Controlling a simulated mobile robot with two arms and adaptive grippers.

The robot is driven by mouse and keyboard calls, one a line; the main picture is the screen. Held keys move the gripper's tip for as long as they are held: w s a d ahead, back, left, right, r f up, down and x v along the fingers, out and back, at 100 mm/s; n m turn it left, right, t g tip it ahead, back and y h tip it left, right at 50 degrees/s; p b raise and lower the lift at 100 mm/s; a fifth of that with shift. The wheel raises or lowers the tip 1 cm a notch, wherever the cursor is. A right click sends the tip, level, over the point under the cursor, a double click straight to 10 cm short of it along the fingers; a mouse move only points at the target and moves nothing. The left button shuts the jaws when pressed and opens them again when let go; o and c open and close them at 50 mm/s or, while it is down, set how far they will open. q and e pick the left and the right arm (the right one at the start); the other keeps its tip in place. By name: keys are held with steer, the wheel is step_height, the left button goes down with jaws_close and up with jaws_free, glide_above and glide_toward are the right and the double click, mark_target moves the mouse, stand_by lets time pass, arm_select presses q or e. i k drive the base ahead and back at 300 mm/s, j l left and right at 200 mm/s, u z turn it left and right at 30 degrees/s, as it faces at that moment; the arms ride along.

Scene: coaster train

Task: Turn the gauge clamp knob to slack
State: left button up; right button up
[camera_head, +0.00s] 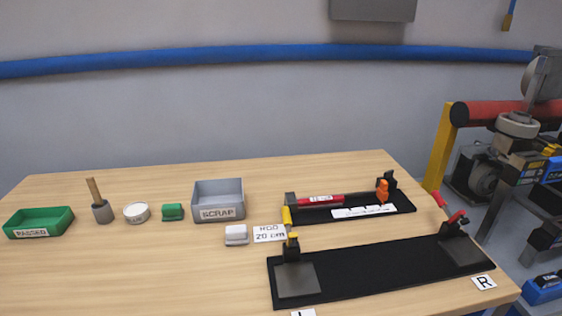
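The gauge is a small black base (403,203) at the right back of the table. An orange knob (383,191) sits at its right end, against a black upright block (389,180). A red rod with a white label (321,199) lies along the gauge, between a grey block (291,199) at the left end and the knob side. Whether the knob presses on the rod is too small to tell. A white marked strip (363,211) lies along the base's front. Neither of my grippers is in view.
In front lies a long black fixture (380,270) with a yellow-handled clamp (290,240) left and a red-handled clamp (454,224) right. A ROD 20 cm card (269,233), grey SCRAP bin (218,199) and green PASSED tray (39,222) stand leftward. The front left table is clear.

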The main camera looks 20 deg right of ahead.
mark_target(388, 174)
steer(key=z, duration=1.3)
